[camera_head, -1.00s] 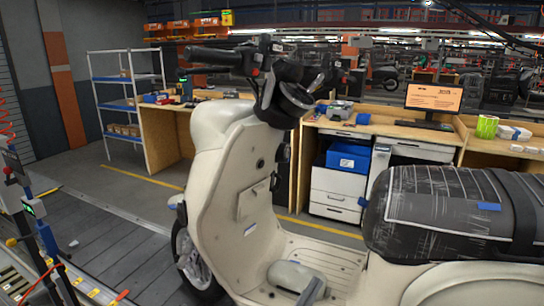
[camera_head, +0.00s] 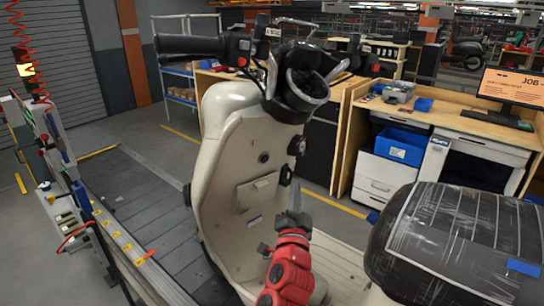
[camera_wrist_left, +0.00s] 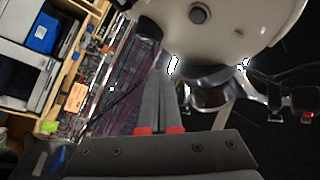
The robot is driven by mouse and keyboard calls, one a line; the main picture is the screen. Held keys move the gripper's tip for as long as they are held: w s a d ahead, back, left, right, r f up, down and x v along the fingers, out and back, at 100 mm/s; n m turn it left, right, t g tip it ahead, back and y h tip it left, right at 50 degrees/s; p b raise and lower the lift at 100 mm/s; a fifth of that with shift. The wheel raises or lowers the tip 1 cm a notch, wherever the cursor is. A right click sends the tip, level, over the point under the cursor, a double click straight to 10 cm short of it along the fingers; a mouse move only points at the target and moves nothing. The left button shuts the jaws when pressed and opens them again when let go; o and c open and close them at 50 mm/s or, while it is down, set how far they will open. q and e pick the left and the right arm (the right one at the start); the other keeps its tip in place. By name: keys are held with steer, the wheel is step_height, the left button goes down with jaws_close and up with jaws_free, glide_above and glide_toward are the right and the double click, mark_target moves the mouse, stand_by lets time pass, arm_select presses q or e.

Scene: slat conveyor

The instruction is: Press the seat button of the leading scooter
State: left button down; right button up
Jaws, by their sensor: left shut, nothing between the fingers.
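The cream scooter (camera_head: 228,150) stands upright with its handlebar and inner leg shield towards me. Its seat (camera_head: 455,240) is wrapped in dark padding and clear film. The leg shield carries a dark round knob (camera_head: 263,157) and a dark ignition-like part (camera_head: 297,146); which is the seat button I cannot tell. My left gripper (camera_head: 295,190) is shut and empty, pointing up in front of the leg shield just below these parts. In the left wrist view the shut fingers (camera_wrist_left: 166,82) point towards the cream body, with a dark round button (camera_wrist_left: 198,14) beyond them, apart. My right gripper is out of view.
The handlebar (camera_head: 195,45) and mirror-like round part overhang above my gripper. Wooden benches (camera_head: 470,122) with a blue bin (camera_head: 401,146) and a monitor (camera_head: 512,87) stand behind. The slat conveyor (camera_head: 150,205) runs at the left, beside a control post (camera_head: 45,150).

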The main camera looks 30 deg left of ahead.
mark_target(264, 158)
arm_select(q)
steer(key=shift+s+a, duration=0.1)
steer(key=w+a+r+p, duration=0.1)
steer(key=w+a+p, duration=0.1)
steer(key=a+p, duration=0.3)
steer(key=shift+w+a+r, duration=0.4)
steer(key=shift+a, duration=1.1)
steer(key=shift+a, duration=0.15)
stand_by(1.0)
steer(key=shift+w+a+r+p, duration=0.1)
steer(key=shift+a+p, duration=0.2)
